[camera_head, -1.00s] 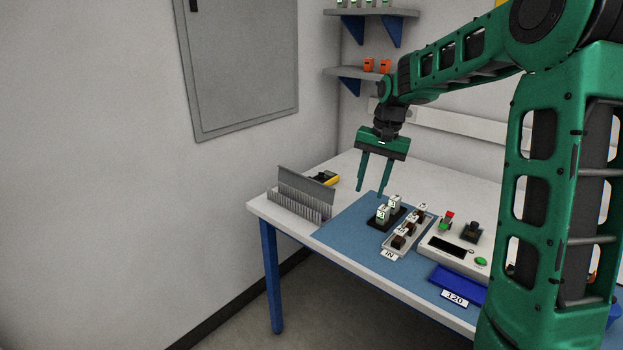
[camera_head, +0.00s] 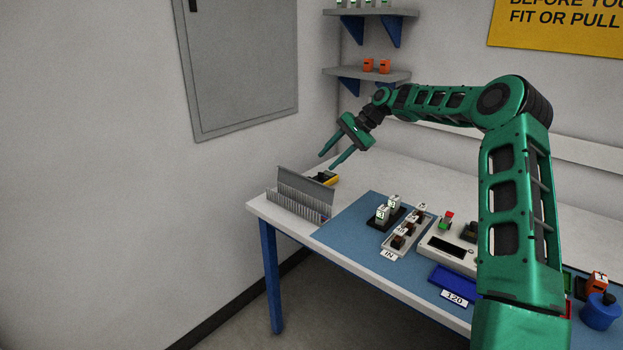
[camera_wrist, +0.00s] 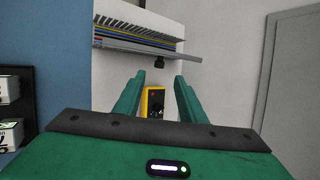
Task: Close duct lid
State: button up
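The grey slotted wiring duct (camera_head: 297,204) stands on the left end of the bench. Its lid (camera_head: 305,189) is a flat grey panel standing up along the duct's back edge, so the duct is open. In the wrist view the duct (camera_wrist: 133,27) shows its slots and coloured wires inside, and the lid (camera_wrist: 150,49) runs along its near side. My gripper (camera_head: 327,161) is open and empty, in the air above and behind the duct, apart from the lid. Its two fingers (camera_wrist: 158,82) are spread in the wrist view.
A yellow and black device (camera_head: 325,178) lies just behind the lid, between my fingers in the wrist view (camera_wrist: 154,103). A blue mat (camera_head: 345,229) holds relay modules (camera_head: 385,214) and a control box (camera_head: 452,250) to the right. The back of the bench is clear.

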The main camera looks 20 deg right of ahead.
aim_at(306, 184)
jog(key=x, duration=1)
jog(key=shift+d, duration=0.1)
grip_shut()
